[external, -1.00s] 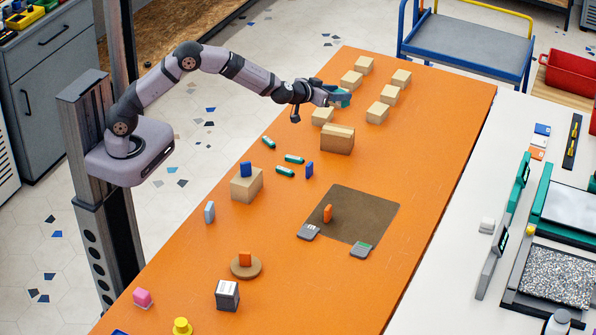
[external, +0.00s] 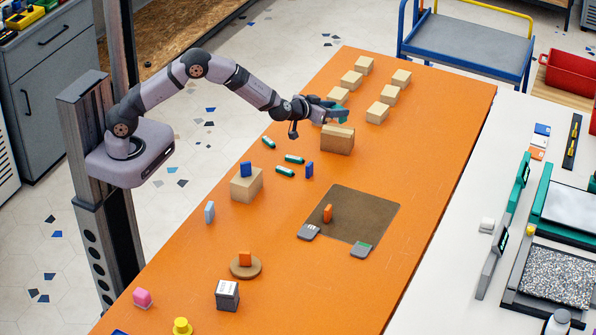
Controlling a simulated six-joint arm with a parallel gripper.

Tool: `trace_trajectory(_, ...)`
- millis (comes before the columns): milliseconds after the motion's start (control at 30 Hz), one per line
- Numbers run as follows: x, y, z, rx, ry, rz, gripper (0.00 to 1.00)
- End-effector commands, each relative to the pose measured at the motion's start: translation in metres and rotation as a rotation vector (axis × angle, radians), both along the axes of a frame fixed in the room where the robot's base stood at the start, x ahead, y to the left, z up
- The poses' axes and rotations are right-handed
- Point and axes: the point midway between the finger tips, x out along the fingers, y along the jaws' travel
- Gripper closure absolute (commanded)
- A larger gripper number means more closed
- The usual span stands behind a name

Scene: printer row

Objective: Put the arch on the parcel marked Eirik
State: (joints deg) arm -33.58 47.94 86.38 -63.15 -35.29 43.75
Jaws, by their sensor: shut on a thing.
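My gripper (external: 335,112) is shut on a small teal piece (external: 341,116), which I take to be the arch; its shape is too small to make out. It is held close behind and above the larger tan box (external: 337,139). Whether they touch I cannot tell. Several small tan parcels stand in two rows at the far end, among them a back-left one (external: 363,65), a back-right one (external: 401,77) and a near-right one (external: 377,112). One parcel (external: 338,96) stands just beyond my gripper. No name is readable on any parcel.
Teal cylinders (external: 294,159) lie left of the larger box. A blue block (external: 246,169) sits on another tan box (external: 246,188). A brown mat (external: 365,212) holds an upright orange piece (external: 328,213). The orange table (external: 430,130) is clear along its right side.

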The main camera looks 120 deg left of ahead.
Motion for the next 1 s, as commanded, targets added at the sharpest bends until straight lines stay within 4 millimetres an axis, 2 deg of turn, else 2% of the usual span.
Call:
trace_trajectory(167, 0.0, 0.0, -0.003, 0.001, 0.0, 0.0, 0.82)
trace_trajectory(500, 0.0, 0.0, -0.036, 0.001, 0.002, -0.001, 0.82)
trace_trajectory(967, 0.0, 0.0, -0.042, 0.001, 0.0, 0.0, 0.82)
trace_trajectory(1000, 0.0, 0.0, -0.042, 0.001, -0.001, 0.0, 0.53)
